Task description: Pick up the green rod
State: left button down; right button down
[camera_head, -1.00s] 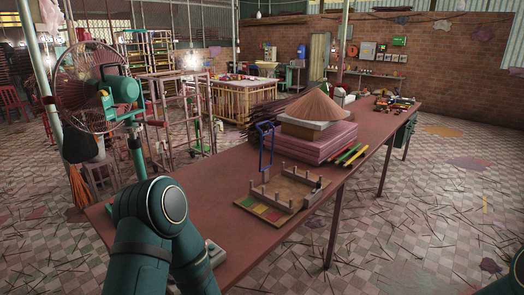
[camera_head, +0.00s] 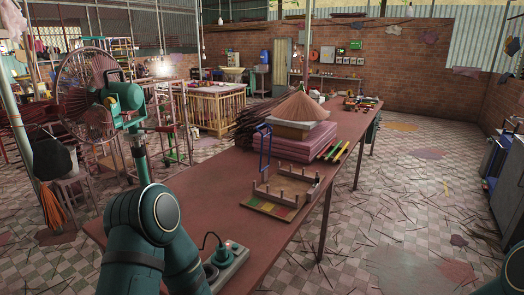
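Several thin coloured rods lie side by side on the long table (camera_head: 225,195), beside the right side of a stack of pink bundles. A green rod (camera_head: 342,152) appears to be among them, with red and yellow ones close by; they are small and their colours are hard to separate. My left arm fills the lower left, but its gripper is out of the frame. Only a small part of my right arm shows at the lower right corner, and its gripper is out of view.
A wooden tray with upright pegs and coloured strips (camera_head: 268,208) sits in front of the pink stack (camera_head: 300,147), which bears a cone of incense sticks (camera_head: 299,106). A power strip (camera_head: 230,263) lies near my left arm. A fan (camera_head: 88,95) stands left; the floor right is open, littered with sticks.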

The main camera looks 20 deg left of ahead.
aim_at(337, 145)
jog(key=j+z, duration=0.1)
jog(key=j, duration=0.2)
jog(key=k+j, duration=0.15)
jog(key=j, duration=0.2)
jog(key=k+j+z, duration=0.15)
jog(key=j, duration=0.15)
jog(key=k+j+z, duration=0.2)
jog(key=j, duration=0.8)
jog(key=j+z, duration=0.15)
jog(key=j, duration=1.4)
jog(key=l+z, duration=0.1)
jog(key=z, duration=0.2)
jog(key=l+z, duration=0.1)
jog(key=z, duration=0.15)
jog(key=i+l+z, duration=0.25)
jog(key=l, duration=0.4)
jog(key=i+l+z, duration=0.3)
jog(key=l, duration=0.3)
jog(key=i+l+z, duration=0.25)
jog(key=i+l, duration=0.2)
jog(key=i+l+u, duration=0.15)
jog(key=i, duration=0.3)
jog(key=i+l+u, duration=0.1)
jog(key=i, duration=0.35)
jog(key=i+l+u, duration=0.15)
jog(key=i, duration=0.3)
jog(key=l, duration=0.1)
